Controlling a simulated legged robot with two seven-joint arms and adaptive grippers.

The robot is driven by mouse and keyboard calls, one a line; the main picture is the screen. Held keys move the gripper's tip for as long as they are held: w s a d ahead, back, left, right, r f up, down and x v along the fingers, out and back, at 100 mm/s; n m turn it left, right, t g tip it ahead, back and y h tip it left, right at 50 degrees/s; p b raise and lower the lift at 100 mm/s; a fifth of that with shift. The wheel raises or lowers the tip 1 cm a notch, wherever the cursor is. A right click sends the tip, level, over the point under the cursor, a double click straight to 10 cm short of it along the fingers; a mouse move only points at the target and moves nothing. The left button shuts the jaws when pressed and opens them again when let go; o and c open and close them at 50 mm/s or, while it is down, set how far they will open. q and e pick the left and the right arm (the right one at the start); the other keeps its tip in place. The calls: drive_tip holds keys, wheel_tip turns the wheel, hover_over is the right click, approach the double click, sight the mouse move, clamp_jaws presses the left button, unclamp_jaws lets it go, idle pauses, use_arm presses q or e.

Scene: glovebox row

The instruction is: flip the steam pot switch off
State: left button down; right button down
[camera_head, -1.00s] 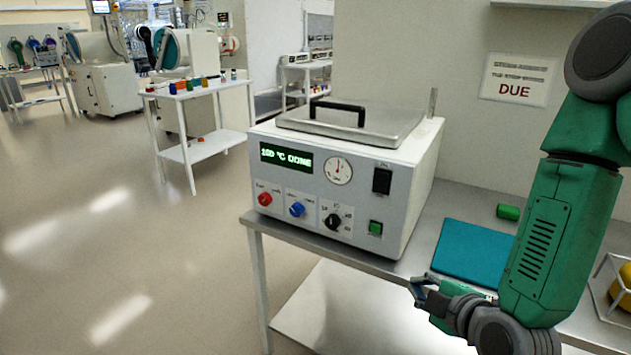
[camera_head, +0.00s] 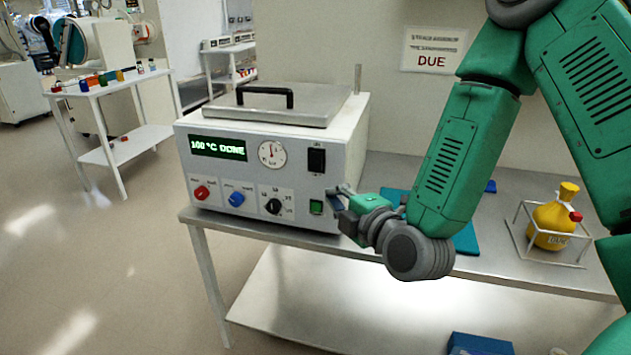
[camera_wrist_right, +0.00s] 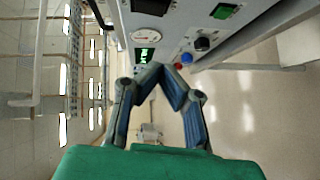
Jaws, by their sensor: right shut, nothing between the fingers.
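The steam pot (camera_head: 262,165) is a white box with a metal lid, standing on a metal table. Its display (camera_head: 218,147) reads "100 °C DONE". A black rocker switch (camera_head: 317,160) is at the upper right of its front panel; its label is too small to read. A lit green square (camera_head: 316,207) sits below it. My right gripper (camera_head: 334,194) is shut and empty, near the panel's lower right; contact cannot be told. In the right wrist view, the shut fingers (camera_wrist_right: 163,68) point toward the panel, with the black switch (camera_wrist_right: 152,6) at the top edge. My left gripper is out of view.
Red (camera_head: 202,193), blue (camera_head: 236,199) and black (camera_head: 273,206) knobs line the lower panel. A teal mat (camera_head: 466,238) lies partly behind my arm. The floor left of the table is clear.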

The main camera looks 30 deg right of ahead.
sight(318, 176)
drive_tip(key=w+d+b, duration=0.1)
drive_tip(key=w, duration=0.2)
drive_tip(key=w+d+f+b, duration=0.1)
drive_tip(key=w, duration=0.3)
drive_tip(key=w+d+f+b, duration=0.1)
drive_tip(key=w, duration=0.2)
drive_tip(key=shift+w, duration=0.4)
drive_tip(key=shift+w+d, duration=0.35)
drive_tip(key=shift+d, duration=0.05)
drive_tip(key=shift+a, duration=0.15)
drive_tip(key=shift+w+d+f, duration=0.15)
drive_tip(key=shift+d+f, duration=0.1)
